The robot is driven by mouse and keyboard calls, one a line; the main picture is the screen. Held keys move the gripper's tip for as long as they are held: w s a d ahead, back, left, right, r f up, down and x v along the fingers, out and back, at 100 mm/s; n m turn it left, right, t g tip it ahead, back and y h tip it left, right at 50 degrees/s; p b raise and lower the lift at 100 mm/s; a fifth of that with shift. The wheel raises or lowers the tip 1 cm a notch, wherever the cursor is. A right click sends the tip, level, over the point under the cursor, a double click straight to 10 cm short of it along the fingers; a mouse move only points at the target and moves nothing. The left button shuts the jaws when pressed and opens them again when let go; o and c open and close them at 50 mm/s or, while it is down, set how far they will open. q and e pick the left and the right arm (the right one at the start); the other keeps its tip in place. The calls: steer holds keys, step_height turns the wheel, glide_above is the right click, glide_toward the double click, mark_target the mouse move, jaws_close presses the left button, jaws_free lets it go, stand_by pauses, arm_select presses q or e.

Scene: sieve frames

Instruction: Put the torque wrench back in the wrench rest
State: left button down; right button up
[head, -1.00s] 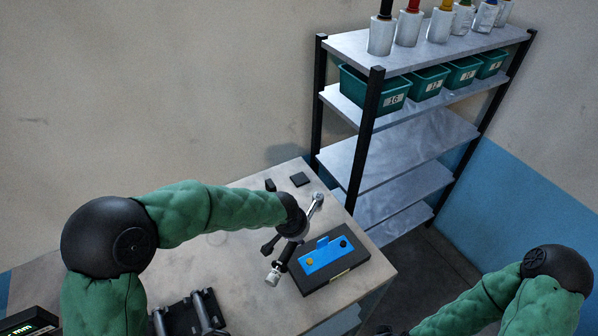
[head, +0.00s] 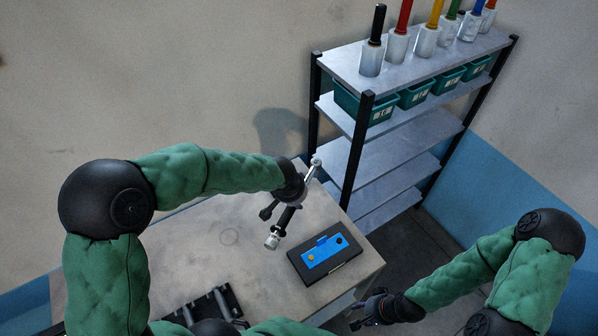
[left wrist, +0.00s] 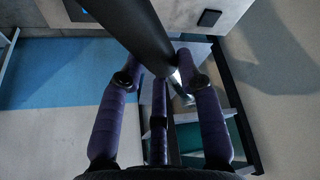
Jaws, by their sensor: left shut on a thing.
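The torque wrench (head: 283,221) has a dark shaft and bright metal ends. My left gripper (head: 292,192) is shut around it and holds it tilted above the table. In the left wrist view its purple fingers (left wrist: 160,85) close around the dark shaft (left wrist: 140,28). A black stand with grey bars (head: 212,303), which looks like the wrench rest, is on the table at the lower left, partly hidden by my arm. My right gripper (head: 362,314) looks open and empty, off the table's right front side.
A black box with a blue panel (head: 325,255) lies near the table's right edge. The table (head: 215,245) is bare in the middle. A metal shelf (head: 395,140) behind holds green bins (head: 415,94) and several rollers with coloured handles (head: 425,40).

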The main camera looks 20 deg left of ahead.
arm_select(q)
step_height(320, 180, up, 4)
steer(key=shift+w+a+f+p, duration=0.1)
steer(key=shift+w+a+p, duration=0.05)
steer(key=shift+p, duration=1)
arm_select(e)
step_height(320, 180, up, 3)
steer(key=shift+r, duration=0.1)
arm_select(q)
steer(key=shift+w, duration=0.1)
steer(key=shift+f, duration=0.15)
